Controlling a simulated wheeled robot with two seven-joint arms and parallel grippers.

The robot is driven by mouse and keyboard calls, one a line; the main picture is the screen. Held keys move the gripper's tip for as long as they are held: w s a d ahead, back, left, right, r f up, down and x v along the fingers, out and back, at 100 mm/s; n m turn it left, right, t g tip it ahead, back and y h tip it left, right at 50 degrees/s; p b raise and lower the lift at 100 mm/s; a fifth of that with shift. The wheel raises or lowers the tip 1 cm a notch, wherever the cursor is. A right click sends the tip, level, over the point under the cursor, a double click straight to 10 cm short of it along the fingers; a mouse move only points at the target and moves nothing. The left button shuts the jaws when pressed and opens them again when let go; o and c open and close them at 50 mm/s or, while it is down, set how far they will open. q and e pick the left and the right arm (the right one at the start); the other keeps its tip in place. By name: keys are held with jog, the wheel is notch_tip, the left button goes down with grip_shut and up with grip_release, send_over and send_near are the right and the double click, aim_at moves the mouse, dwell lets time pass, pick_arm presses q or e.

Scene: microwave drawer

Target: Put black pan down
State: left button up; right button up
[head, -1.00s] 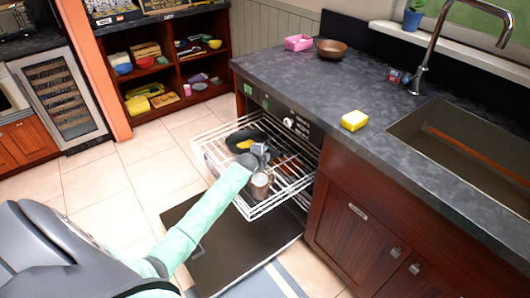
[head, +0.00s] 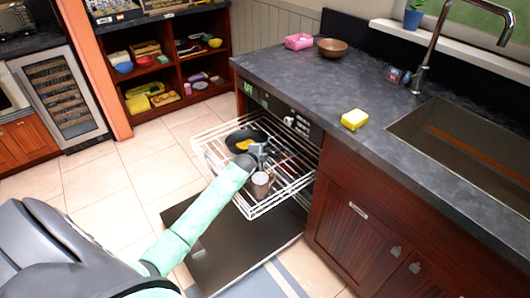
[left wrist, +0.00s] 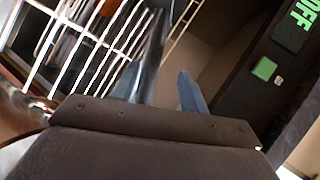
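The black pan (head: 240,135) lies in the pulled-out white wire rack (head: 273,208) of the open dishwasher, with something orange-yellow (head: 244,144) in it. My left gripper (head: 258,149) is at the pan's near right side, above the rack. In the left wrist view its two fingers (left wrist: 168,88) stand apart, and a dark grey bar shows beside the left finger. I cannot tell whether that bar is the pan's handle. The pan's body is not recognisable in the wrist view. My right gripper is not in view.
A metallic cup (head: 261,185) stands in the rack just below my gripper. The dishwasher door (head: 225,255) hangs open under the rack. The counter (head: 300,75) above carries a yellow sponge (head: 354,119), a brown bowl (head: 332,47) and a pink container (head: 298,41).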

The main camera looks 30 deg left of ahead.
pick_arm(q)
jog(key=v, duration=1)
jog(key=shift+b, duration=0.4)
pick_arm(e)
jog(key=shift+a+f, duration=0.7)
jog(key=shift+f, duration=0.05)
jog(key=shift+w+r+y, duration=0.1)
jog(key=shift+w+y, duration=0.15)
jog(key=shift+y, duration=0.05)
